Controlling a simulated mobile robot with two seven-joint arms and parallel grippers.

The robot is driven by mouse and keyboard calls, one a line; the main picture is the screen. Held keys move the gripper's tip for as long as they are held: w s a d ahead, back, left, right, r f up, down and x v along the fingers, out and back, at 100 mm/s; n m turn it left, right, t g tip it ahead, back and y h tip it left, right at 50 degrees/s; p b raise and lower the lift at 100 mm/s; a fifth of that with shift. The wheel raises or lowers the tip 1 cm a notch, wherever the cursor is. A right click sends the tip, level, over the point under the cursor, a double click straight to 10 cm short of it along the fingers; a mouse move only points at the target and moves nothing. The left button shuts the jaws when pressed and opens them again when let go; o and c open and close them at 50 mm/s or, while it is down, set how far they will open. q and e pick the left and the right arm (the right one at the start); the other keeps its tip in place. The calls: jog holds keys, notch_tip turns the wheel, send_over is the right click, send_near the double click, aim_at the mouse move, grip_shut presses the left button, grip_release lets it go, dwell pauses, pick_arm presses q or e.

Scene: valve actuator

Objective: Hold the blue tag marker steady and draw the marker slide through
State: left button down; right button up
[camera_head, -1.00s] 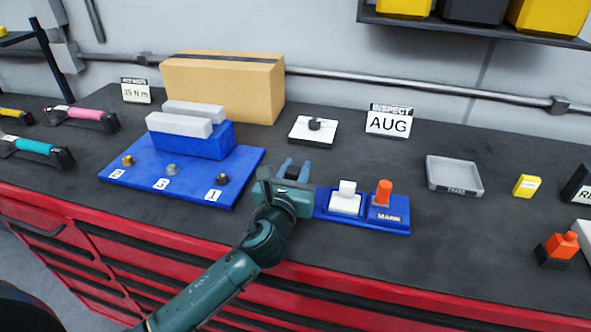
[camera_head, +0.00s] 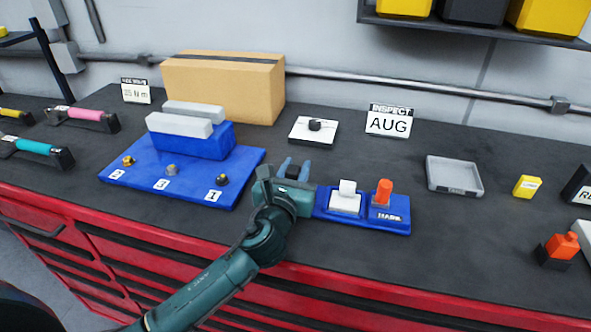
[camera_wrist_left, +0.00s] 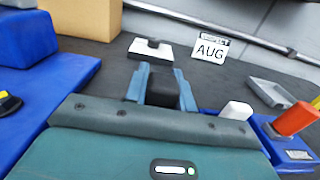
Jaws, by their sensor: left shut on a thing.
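The blue tag marker (camera_head: 390,226) lies on the bench, with a white block (camera_head: 345,203) and an orange upright handle (camera_head: 384,190) on it. Both also show in the left wrist view, the white block (camera_wrist_left: 236,110) and the orange handle (camera_wrist_left: 295,119). My left gripper (camera_head: 294,172) is at the marker's left end, its fingers shut on a dark block (camera_wrist_left: 154,92). The gripper hides that end of the marker, so I cannot see how the dark block joins it. My right gripper is not in view.
A blue stand (camera_head: 140,179) with numbered knobs is close on the left. Behind are a white pad (camera_head: 303,135) with a black knob and an INSPECT AUG sign (camera_head: 388,123). A grey tray (camera_head: 455,189) stands to the right. The bench between marker and tray is clear.

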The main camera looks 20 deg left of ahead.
pick_arm(q)
jog(key=shift+r, duration=0.15)
jog(key=c, duration=1.1)
grip_release()
jog(key=s, duration=1.2)
